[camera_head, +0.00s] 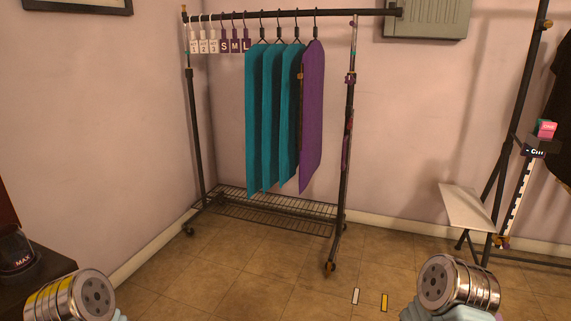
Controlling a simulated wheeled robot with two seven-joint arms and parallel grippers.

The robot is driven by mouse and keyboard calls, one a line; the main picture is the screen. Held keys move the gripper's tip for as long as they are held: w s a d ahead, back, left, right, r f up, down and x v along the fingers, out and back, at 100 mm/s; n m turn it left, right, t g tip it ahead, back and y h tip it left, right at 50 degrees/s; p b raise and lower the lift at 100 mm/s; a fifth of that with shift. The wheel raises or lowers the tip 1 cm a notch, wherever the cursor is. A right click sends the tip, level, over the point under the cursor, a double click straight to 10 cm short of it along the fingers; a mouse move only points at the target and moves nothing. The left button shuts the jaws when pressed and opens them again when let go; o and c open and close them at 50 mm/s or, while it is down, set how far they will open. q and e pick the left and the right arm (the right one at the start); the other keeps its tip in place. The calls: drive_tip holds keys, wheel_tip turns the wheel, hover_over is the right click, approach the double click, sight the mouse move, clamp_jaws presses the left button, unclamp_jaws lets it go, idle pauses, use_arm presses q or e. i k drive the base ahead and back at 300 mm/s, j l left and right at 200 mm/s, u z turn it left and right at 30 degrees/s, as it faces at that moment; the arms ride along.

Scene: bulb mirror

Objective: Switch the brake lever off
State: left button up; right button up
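A black rolling garment rack (197,130) stands against the back wall in the corner, on small casters. Its front right caster (330,267) has an orange-brown part on it. No part is clear enough to be told as the brake lever. Metal arm parts of mine show at the bottom left and bottom right, well in front of the rack. The fingers of both grippers are out of the picture.
Teal panels (255,115) and a purple panel (311,115) hang on the rack beside small labelled tags (222,41). A stand with a white plate (466,207) is at right. A dark cabinet (45,268) is at lower left. The middle floor is clear, with two short strips.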

sight(351, 121)
drive_tip(key=i+j+z, duration=0.1)
drive_tip(key=i+z, duration=0.15)
drive_tip(key=i, duration=0.15)
drive_tip(key=i+j+z, duration=0.25)
drive_tip(key=i, duration=0.15)
drive_tip(key=i+j+z, duration=0.15)
drive_tip(key=i+z, duration=0.15)
drive_tip(key=i, duration=0.15)
